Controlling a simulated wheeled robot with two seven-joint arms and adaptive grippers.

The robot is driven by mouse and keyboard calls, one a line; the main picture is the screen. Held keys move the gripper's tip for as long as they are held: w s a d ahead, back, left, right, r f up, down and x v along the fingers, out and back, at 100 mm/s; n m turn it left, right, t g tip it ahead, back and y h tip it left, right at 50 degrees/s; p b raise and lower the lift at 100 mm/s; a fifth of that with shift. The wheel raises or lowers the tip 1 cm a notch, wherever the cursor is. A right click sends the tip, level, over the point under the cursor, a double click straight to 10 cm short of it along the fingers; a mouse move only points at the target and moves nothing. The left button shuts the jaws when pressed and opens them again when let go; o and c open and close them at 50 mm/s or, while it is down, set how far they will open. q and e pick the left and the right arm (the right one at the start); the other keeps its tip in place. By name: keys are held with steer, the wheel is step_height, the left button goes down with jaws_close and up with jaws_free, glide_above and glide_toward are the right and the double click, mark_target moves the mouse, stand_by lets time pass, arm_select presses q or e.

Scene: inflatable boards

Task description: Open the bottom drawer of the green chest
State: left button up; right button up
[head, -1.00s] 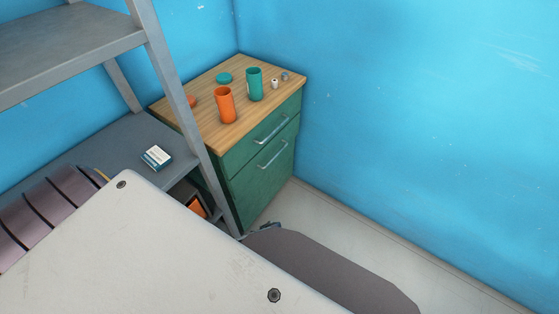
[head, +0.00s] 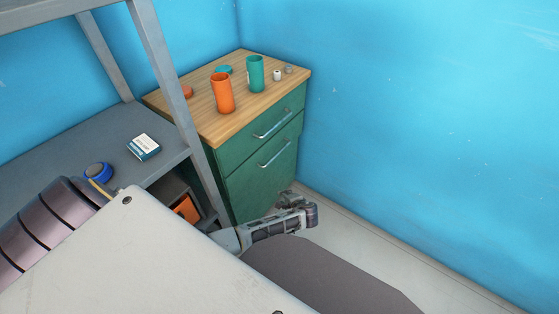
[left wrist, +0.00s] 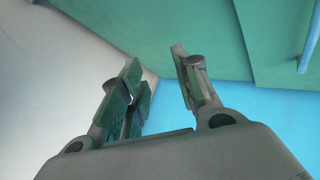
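The green chest (head: 232,192) with a wooden top stands in the corner. Its upper drawer (head: 245,142) and larger bottom drawer (head: 252,188) are both shut. The bottom drawer's metal bar handle (head: 273,153) runs across its upper part. My left gripper (head: 310,212) is low in front of the chest, below and right of that handle and apart from it. In the left wrist view its fingers (left wrist: 163,80) are spread and empty, with a green chest surface (left wrist: 200,30) beyond them. A handle bar (left wrist: 309,45) shows at the upper right edge there. My right gripper is not in view.
On the chest top (head: 205,118) are an orange cup (head: 222,94), a teal cup (head: 255,74) and small items. A grey shelf unit (head: 178,143) stands left of the chest, its post close to the chest.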

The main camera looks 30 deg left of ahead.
arm_select(q)
steer(key=w+d+r+n+t+y+b, duration=0.1)
steer(key=w+r+y+b, duration=0.1)
steer(key=r+b, duration=0.3)
steer(key=w+d+r+n+y+b, duration=0.1)
steer(key=w+r+n+y+b, duration=0.1)
steer(key=r+b, duration=0.4)
steer(key=shift+w+r+t+y, duration=0.45)
steer(key=shift+r+y, duration=0.45)
steer(key=shift+r, duration=0.8)
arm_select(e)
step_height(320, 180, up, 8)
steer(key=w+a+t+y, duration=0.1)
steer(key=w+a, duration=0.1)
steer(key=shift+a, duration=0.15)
arm_select(q)
steer(key=shift+d, duration=0.1)
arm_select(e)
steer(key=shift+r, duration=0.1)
arm_select(q)
steer(key=b+x, duration=0.4)
steer(key=x, duration=0.9)
steer(key=shift+w+a, duration=0.15)
steer(key=shift+a, duration=0.2)
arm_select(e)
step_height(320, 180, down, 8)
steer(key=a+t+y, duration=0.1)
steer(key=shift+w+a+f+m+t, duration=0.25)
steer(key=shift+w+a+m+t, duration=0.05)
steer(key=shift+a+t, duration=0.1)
